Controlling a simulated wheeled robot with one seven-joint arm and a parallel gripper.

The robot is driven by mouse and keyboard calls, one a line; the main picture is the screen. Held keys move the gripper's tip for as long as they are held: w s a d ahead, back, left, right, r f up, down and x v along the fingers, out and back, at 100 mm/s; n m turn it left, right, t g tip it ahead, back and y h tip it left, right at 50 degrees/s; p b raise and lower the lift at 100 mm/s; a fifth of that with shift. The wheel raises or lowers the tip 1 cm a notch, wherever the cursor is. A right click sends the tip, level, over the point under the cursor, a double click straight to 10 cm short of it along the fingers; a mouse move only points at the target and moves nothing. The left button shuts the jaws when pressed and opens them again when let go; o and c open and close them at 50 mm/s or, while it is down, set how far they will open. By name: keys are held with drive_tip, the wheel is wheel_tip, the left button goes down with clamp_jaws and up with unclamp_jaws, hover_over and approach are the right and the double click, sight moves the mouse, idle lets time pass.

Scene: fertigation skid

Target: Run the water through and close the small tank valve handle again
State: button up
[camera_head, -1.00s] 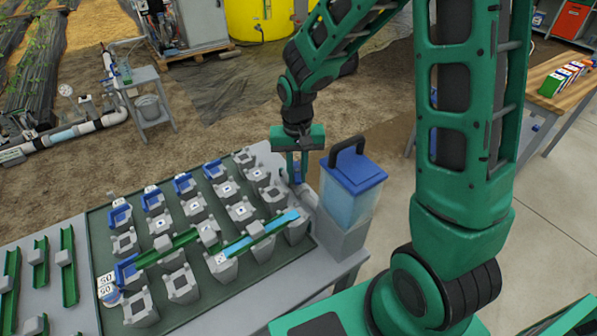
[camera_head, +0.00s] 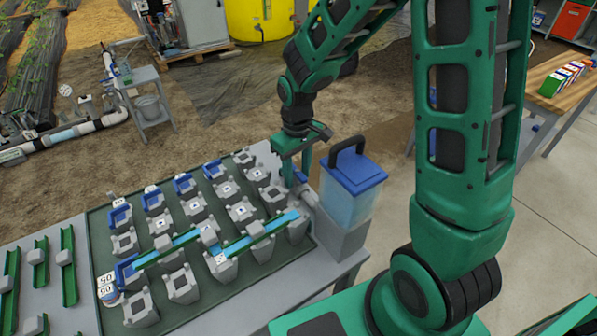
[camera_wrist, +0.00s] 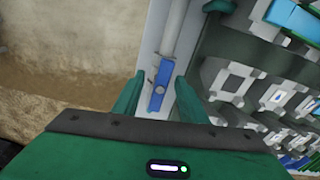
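The small tank (camera_head: 350,205), translucent with a blue lid and black grip, stands at the board's right end. Its blue valve handle (camera_wrist: 160,85) lies roughly along the grey pipe (camera_wrist: 178,28) in the wrist view. My gripper (camera_wrist: 158,97) is open, its green fingers on either side of the handle with visible gaps. In the head view my gripper (camera_head: 296,172) is low beside the tank and partly hides the handle. Blue water shows in the right channel (camera_head: 262,233) and in the left channel (camera_head: 168,248), which leads to a blue piece (camera_head: 126,270) at the board's left.
The green board (camera_head: 225,296) carries several grey blocks, some with blue parts. Loose green channels (camera_head: 68,265) lie on the table to its left. A wooden-topped bench (camera_head: 560,95) stands at the far right. Bare ground lies behind the table.

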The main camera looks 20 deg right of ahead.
sight(297, 170)
drive_tip(key=shift+r, duration=0.1)
wheel_tip(297, 170, up, 10)
drive_tip(key=shift+f, duration=0.1)
idle(0.6)
drive_tip(key=shift+s, duration=0.1)
idle(4.9)
drive_tip(key=m, duration=0.2)
drive_tip(key=f+m, duration=0.1)
drive_tip(key=m, duration=0.2)
drive_tip(key=shift+f+m, duration=0.3)
drive_tip(key=shift+f, duration=0.05)
drive_tip(key=m, duration=0.2)
drive_tip(key=f+m, duration=0.1)
drive_tip(key=m, duration=0.2)
drive_tip(key=shift+f+m, duration=0.25)
drive_tip(key=shift+m, duration=0.05)
drive_tip(key=m, duration=0.2)
drive_tip(key=f+m, duration=0.1)
drive_tip(key=m, duration=0.2)
drive_tip(key=shift+f, duration=0.15)
drive_tip(key=m, duration=0.3)
drive_tip(key=f+m, duration=0.1)
drive_tip(key=m, duration=0.2)
drive_tip(key=shift+f, duration=0.1)
